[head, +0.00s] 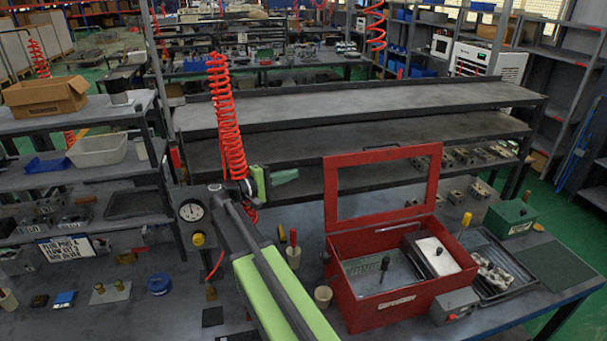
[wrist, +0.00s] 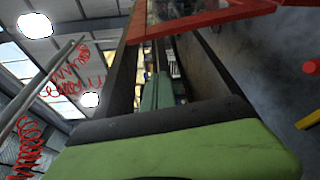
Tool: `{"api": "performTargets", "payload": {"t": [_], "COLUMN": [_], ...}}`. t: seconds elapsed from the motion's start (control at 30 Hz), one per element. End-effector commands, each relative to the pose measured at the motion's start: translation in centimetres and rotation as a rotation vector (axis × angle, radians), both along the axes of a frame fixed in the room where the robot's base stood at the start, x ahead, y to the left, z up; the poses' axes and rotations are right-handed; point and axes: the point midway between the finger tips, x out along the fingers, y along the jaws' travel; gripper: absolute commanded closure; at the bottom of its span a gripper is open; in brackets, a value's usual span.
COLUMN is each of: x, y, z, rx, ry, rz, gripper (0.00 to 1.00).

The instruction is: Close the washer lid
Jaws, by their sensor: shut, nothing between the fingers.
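The washer is a red box (head: 392,306) on the workbench at centre right in the head view. Its lid (head: 332,205), a red frame with a clear window, stands open, raised at the box's back edge. In the wrist view the lid's red frame (wrist: 215,18) crosses the top, beyond my fingers. My gripper (head: 286,177) is shut and empty, left of the lid's upper part in the head view, with a visible gap between them. In the wrist view the gripper (wrist: 158,88) shows its greenish fingers together. The depth between gripper and lid is hard to judge.
Inside the box are a white-topped block (head: 440,257) and a dark-handled tool (head: 384,265). A green box (head: 510,219) and a tray of metal parts (head: 492,270) stand to its right. Cups (head: 323,297) and a red coiled hose (head: 226,120) are near my arm.

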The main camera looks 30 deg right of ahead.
Motion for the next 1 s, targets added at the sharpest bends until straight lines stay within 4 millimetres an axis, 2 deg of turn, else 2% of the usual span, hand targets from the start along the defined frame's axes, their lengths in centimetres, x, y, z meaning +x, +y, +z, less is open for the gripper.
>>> {"api": "performTargets", "payload": {"t": [0.4,0.5,0.63,1.0], "x": [0.1,-1.9,-3.3,-3.7], "y": [-9.4,-8.8,-8.4,-8.2], "z": [-0.6,-0.1,0.1,0.1], "rx": [0.002,0.002,0.002,0.003], "ry": [0.000,-0.001,-0.001,0.000], "rz": [-0.009,-0.006,-0.006,-0.008], "gripper": [1.00,1.00,1.00,1.00]}}
